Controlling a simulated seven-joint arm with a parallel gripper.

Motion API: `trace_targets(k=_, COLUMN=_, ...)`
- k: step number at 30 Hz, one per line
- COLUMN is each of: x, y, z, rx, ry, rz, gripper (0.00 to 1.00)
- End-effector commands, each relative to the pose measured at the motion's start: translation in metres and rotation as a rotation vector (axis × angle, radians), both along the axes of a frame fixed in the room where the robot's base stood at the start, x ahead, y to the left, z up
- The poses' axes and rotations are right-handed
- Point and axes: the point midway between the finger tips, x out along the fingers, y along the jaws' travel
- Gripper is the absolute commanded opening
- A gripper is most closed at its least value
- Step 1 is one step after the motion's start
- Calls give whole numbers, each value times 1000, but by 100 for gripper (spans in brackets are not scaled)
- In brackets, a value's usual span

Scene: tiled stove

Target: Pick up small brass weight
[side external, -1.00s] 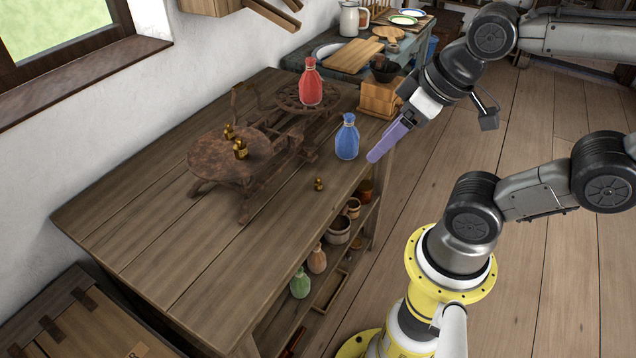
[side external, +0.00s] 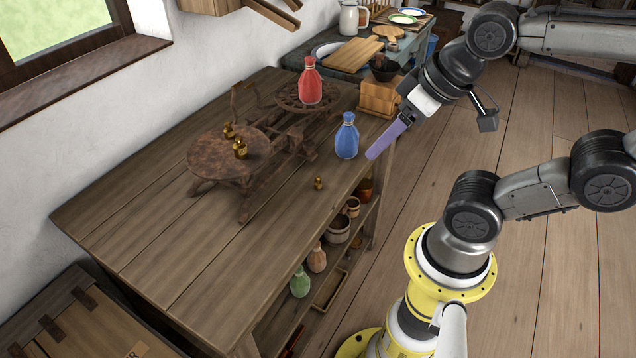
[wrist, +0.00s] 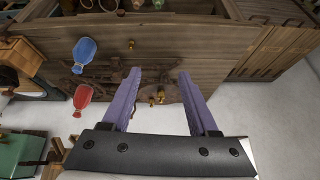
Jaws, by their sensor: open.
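A small brass weight (side external: 318,183) stands on the wooden table near its front edge, in front of the old balance scale; it also shows in the wrist view (wrist: 131,44). Two larger brass weights, one nearer (side external: 240,149) and one farther (side external: 229,131), stand on the scale's round left plate (side external: 205,160). My gripper (side external: 372,157) is beyond the table's right edge in the side view, to the right of the blue pouch. In the wrist view my gripper's two purple fingers (wrist: 160,75) are spread wide with nothing held between them.
A red pouch (side external: 310,82) sits on the scale's other plate. A wooden box (side external: 379,98) is at the table's far end. The table's near left part is clear.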

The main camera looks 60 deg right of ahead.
Motion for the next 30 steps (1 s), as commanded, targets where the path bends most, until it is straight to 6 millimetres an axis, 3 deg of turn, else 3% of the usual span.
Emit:
trace_targets(k=5, x=19, y=0, z=20, rx=137, ry=-31, rz=-249, gripper=60)
trace_targets(k=9, x=56, y=-7, z=28, rx=262, ry=11, rz=-531, gripper=60)
trace_targets(k=13, x=101, y=-22, z=20, rx=358, ry=78, rz=-825, gripper=60)
trace_targets(k=17, x=144, y=-42, z=-4, rx=413, ry=151, rz=-1084, gripper=60)
trace_targets(k=21, x=178, y=-67, z=-44, rx=425, ry=234, rz=-1298, gripper=60)
trace_targets(k=25, x=192, y=-87, z=-82, rx=399, ry=312, rz=-1394, gripper=60)
trace_targets(k=30, x=191, y=-100, z=-115, rx=368, ry=388, rz=-1441, gripper=60)
